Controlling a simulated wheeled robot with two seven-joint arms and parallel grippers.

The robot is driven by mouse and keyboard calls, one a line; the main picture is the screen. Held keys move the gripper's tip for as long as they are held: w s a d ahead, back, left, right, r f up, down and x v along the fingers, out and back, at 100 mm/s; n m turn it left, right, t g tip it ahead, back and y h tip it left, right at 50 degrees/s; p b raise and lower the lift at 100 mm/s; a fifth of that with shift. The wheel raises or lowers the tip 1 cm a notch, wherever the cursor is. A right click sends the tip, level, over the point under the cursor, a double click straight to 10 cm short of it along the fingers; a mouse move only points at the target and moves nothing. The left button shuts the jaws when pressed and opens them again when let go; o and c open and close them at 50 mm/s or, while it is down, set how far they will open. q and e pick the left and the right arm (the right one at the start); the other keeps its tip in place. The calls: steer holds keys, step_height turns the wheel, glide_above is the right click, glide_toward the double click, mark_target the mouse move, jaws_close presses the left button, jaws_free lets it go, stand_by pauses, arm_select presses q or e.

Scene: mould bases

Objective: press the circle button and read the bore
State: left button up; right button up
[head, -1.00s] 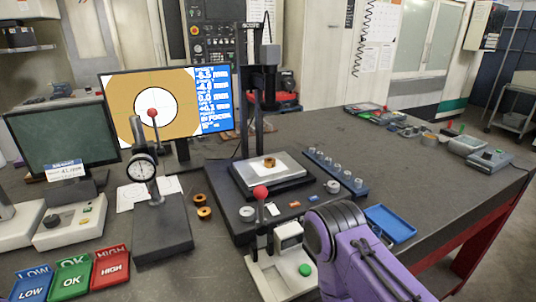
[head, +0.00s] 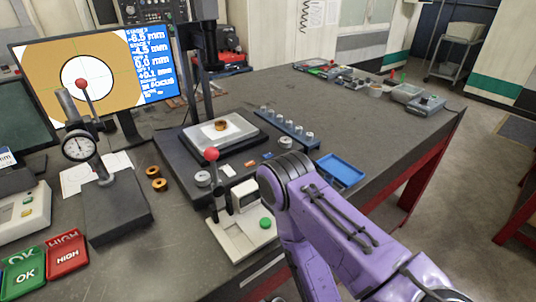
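The bored part (head: 221,125), a small copper-coloured ring, sits on the white plate of the microscope stage (head: 190,146). The monitor (head: 52,58) shows its bore as a white circle with crosshair lines in an orange field. A blue panel beside it carries white millimetre readouts and a line like "IN FOCUS". Small orange (head: 250,163), blue (head: 267,156) and white pieces lie along the stage base's front edge; I cannot tell which is the circle button. A purple arm of mine enters at lower right, its gripper hidden. My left gripper is not in view.
A dial gauge stand (head: 78,146), two copper rings (head: 156,178) and a red-knobbed fixture with a green button (head: 266,222) stand in front. A HIGH bin (head: 67,260), a blue tray (head: 340,170) and a pin rack (head: 290,128) flank them.

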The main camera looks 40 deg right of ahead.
jaws_close()
stand_by(1.6)
